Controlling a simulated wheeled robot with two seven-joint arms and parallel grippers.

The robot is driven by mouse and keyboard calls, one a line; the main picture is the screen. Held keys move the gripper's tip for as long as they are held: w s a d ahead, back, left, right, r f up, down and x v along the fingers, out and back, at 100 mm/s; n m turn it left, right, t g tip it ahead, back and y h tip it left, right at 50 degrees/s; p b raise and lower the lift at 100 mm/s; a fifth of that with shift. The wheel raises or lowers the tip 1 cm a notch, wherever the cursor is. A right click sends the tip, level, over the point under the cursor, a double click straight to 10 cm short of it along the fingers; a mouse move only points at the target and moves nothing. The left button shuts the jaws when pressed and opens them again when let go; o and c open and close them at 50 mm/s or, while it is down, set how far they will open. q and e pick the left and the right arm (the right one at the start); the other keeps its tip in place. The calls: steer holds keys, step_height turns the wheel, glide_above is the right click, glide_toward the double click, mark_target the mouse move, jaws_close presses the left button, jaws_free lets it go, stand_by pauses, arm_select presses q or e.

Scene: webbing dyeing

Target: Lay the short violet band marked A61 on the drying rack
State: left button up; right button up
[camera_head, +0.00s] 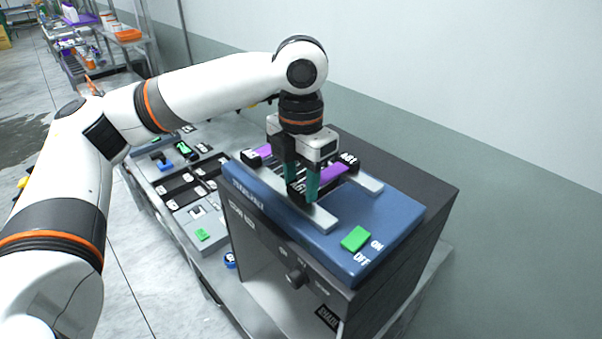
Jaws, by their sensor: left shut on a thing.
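A short violet band (334,173) with black ends is in my left gripper (303,184), whose teal fingers are shut on it. The marking on its far black end looks like A61; its near end is partly hidden by the fingers. The drying rack, with pale grey bars (322,219), is on top of the blue-topped machine (390,215). The held band is at or just above the bars; I cannot tell whether it touches them. Another violet band (263,150) is at the rack's left part, partly behind my gripper. My right gripper is not in view.
A green switch (354,238) marked ON and OFF is on the machine's front right corner. A grey compartment tray (188,222) with dark, green and blue pieces is to the left on the bench. A wall stands behind the machine. Shelves (112,50) stand far left.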

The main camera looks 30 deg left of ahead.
arm_select(q)
steer(key=shift+s, duration=0.2)
steer(key=shift+f, duration=0.1)
steer(key=o, duration=1)
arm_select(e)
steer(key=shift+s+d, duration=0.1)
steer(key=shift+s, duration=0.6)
